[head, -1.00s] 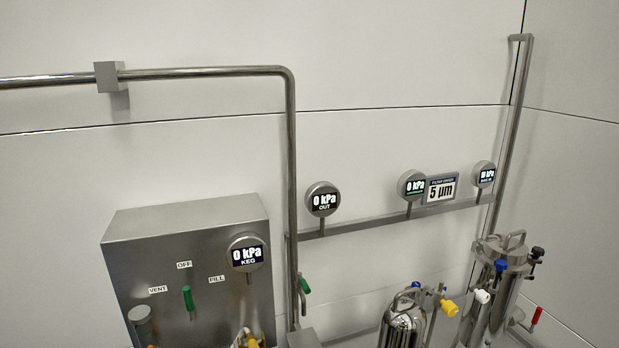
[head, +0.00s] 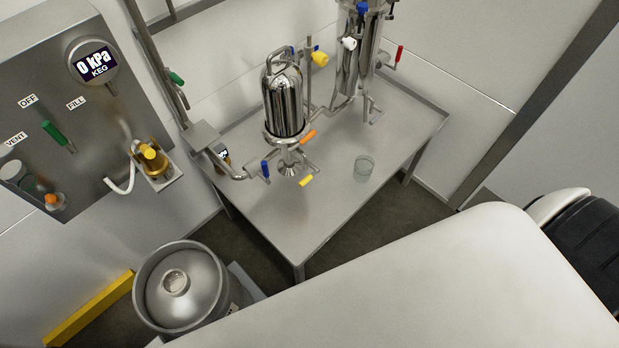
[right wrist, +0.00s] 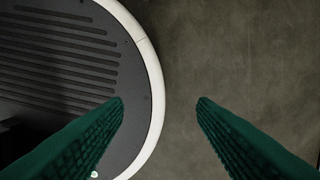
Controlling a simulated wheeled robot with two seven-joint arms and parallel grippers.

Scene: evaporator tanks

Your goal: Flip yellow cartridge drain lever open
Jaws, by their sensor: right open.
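The cartridge housing (head: 283,102), a shiny steel dome, stands on the steel table in the head view. Below it, near a conical outlet (head: 289,168), is a small yellow lever (head: 306,181). It sticks out low on the right, above the table top. The right wrist view shows my right gripper (right wrist: 160,103) open and empty, with its two green fingers apart over dark floor. It is not in the head view, and neither the housing nor the lever is in the wrist view. My left gripper is not in view.
An orange lever (head: 308,137), a blue lever (head: 265,170) and a yellow knob (head: 320,58) are close by. A glass beaker (head: 363,168) stands on the table (head: 330,205), right of the lever. A second vessel (head: 358,60) stands behind. A keg (head: 183,290) is on the floor.

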